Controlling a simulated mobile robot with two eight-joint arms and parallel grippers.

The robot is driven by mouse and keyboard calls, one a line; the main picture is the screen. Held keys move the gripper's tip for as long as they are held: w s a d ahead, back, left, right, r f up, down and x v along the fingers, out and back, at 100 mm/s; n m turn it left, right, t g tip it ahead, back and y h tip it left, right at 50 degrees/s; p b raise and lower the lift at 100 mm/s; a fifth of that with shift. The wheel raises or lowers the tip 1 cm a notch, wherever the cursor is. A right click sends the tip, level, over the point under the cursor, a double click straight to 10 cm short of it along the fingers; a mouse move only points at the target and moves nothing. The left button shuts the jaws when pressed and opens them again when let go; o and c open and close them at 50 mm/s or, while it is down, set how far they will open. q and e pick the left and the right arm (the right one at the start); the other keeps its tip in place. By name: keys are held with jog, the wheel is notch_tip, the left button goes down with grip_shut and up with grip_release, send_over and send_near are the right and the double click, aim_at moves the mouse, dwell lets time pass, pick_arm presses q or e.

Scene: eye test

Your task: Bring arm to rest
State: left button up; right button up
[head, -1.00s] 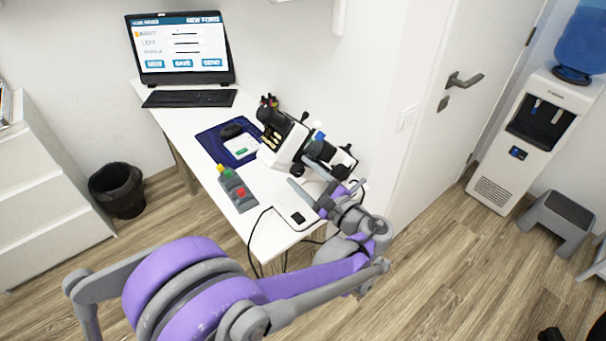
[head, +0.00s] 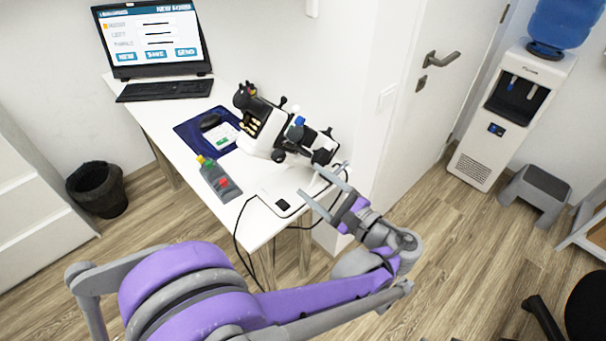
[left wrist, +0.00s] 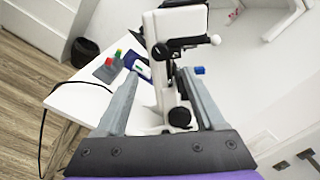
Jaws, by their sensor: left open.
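My left arm, purple and grey, reaches in from the bottom left of the head view. Its left gripper (head: 308,180) is open and empty at the near right corner of the white table (head: 262,226). The fingers point up and left toward the black-and-white microscope (head: 262,128). In the left wrist view the two fingers (left wrist: 160,76) stand apart, with the microscope (left wrist: 180,28) seen between and beyond them. No contact with it is visible. My right gripper is not in view.
The table also holds a laptop (head: 152,42), a blue mat (head: 190,132), a grey box with coloured buttons (head: 216,178) and a white device with a cable. A black bin (head: 98,188), water dispenser (head: 512,110) and grey stool (head: 538,192) stand on the floor.

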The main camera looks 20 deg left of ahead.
pick_arm(q)
jog(key=shift+s+d, duration=0.1)
jog(key=shift+d, duration=0.1)
dwell(0.4)
jog(key=s+a+f+n+g+h+p, duration=0.3)
jog(key=s+a+f+n+h, duration=0.15)
jog(key=s+a+h, duration=0.3)
jog(key=s+d+f+n+t+h+p, duration=0.1)
jog(key=s+d+f+n+h+p, duration=0.1)
jog(key=s+d+n+h, duration=0.4)
jog(key=s+n+h+p, duration=0.1)
jog(key=s+n+h, duration=0.1)
jog(key=n+h, duration=0.1)
jog(key=shift+s+d, duration=0.25)
jog(key=shift+s, duration=0.15)
